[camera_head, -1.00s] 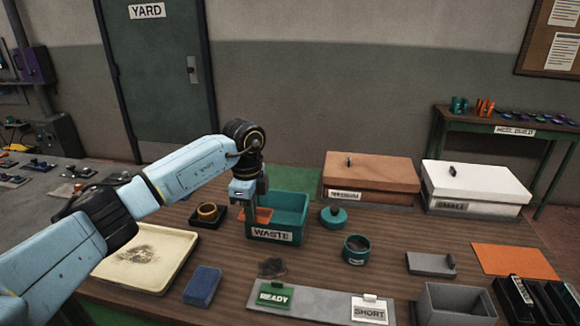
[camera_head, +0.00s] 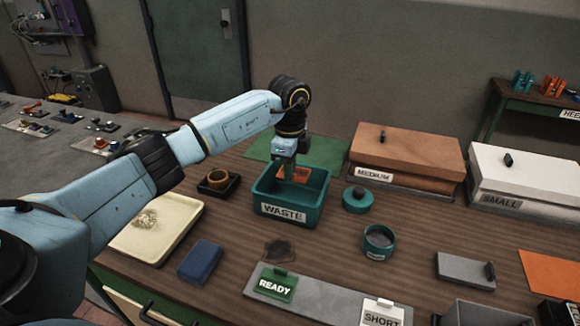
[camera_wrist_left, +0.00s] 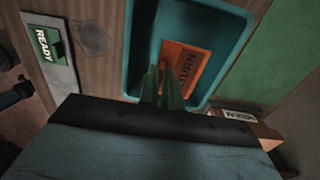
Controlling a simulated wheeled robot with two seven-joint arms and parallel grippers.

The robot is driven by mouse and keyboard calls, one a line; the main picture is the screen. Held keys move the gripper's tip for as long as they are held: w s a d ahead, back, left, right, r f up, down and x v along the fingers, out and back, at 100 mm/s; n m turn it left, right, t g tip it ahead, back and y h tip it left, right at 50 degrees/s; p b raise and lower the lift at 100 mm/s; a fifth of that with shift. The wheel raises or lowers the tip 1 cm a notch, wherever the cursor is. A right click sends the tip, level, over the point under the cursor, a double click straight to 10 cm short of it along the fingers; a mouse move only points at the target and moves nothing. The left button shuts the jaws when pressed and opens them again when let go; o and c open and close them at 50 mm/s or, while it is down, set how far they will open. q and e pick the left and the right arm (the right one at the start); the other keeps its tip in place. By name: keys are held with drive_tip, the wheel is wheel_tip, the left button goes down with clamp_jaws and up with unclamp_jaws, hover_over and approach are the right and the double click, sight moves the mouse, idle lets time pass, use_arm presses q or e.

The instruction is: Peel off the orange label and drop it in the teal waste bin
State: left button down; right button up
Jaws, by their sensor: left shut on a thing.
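The teal waste bin (camera_head: 259,196) stands on the wooden bench with a WASTE sign on its front. My left gripper (camera_head: 288,176) points down into the bin's opening and is shut on the orange label (camera_head: 300,174). In the left wrist view the label (camera_wrist_left: 186,66), with partly hidden dark lettering, lies within the outline of the bin (camera_wrist_left: 218,22), at the tips of the green fingers (camera_wrist_left: 163,72). Whether the label touches the bin floor cannot be told. My right gripper is not in view.
A cream tray (camera_head: 186,226), a blue block (camera_head: 200,263) and a small dark tray with a ring (camera_head: 218,180) lie left of the bin. A teal lid (camera_head: 357,200) and an open teal pot (camera_head: 378,243) stand to its right. MEDIUM (camera_head: 410,155) and SMALL boxes (camera_head: 530,172) stand behind.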

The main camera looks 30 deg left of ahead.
use_arm(q)
wheel_tip(320, 180, down, 6)
drive_tip(key=b, duration=0.4)
drive_tip(key=shift+b, duration=0.4)
drive_tip(key=shift+f+b, duration=0.35)
drive_tip(key=shift+f, duration=0.1)
drive_tip(key=c, duration=1)
unclamp_jaws()
drive_tip(key=shift+c, duration=0.2)
drive_tip(key=shift+r, duration=0.1)
